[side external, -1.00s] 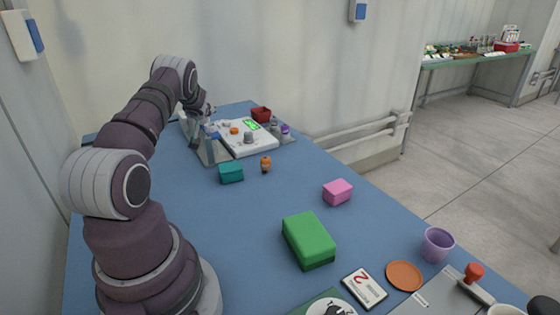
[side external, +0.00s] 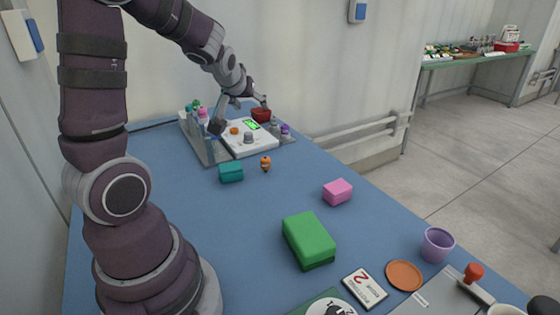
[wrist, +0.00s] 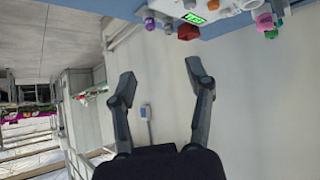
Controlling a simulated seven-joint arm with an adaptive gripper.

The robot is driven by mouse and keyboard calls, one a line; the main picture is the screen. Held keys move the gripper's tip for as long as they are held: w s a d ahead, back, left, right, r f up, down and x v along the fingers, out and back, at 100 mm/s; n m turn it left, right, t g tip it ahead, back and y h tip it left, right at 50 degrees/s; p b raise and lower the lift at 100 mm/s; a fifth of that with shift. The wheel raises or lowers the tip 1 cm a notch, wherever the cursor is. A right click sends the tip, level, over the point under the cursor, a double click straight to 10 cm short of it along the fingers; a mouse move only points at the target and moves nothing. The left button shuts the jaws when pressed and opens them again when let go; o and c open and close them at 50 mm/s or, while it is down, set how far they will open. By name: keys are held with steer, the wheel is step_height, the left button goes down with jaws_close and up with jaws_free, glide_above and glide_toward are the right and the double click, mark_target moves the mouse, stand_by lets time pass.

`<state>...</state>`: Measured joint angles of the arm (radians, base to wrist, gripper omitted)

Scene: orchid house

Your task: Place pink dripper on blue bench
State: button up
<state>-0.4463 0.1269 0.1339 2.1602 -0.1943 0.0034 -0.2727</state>
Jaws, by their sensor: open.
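A pink dripper (side external: 203,113) stands among other small bottles in the grey rack (side external: 213,153) at the back left of the blue bench (side external: 200,215). In the wrist view, what looks like its pink top shows at the upper right (wrist: 279,6). My gripper (side external: 240,115) is open and empty, above the white device and to the right of the dripper. In the wrist view my gripper's fingers (wrist: 160,78) are spread with only wall between them.
Purple-topped bottles (side external: 285,130) stand right. A teal box (side external: 231,172), orange figure (side external: 265,164), pink box (side external: 338,191) and green box (side external: 309,240) lie nearer. The bench's left-middle is clear.

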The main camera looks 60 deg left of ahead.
steer(key=s+d+r+m+h, duration=0.2)
steer(key=d+m+h, duration=0.3)
steer(key=d, duration=0.9)
steer(key=shift+s+d+r+m+t, duration=0.2)
steer(key=shift+d+r+m+t, duration=0.05)
steer(key=shift+d+m+t, duration=0.1)
steer(key=shift+o, duration=0.5)
steer(key=s+d+m+g+h, duration=0.1)
steer(key=s+d+m+h, duration=0.1)
steer(key=s+d+m, duration=0.3)
steer(key=s+d, duration=0.2)
steer(key=shift+d+f+g+h, duration=0.3)
steer(key=shift+d+g, duration=0.05)
steer(key=shift+d, duration=0.05)
steer(key=shift+s, duration=0.1)
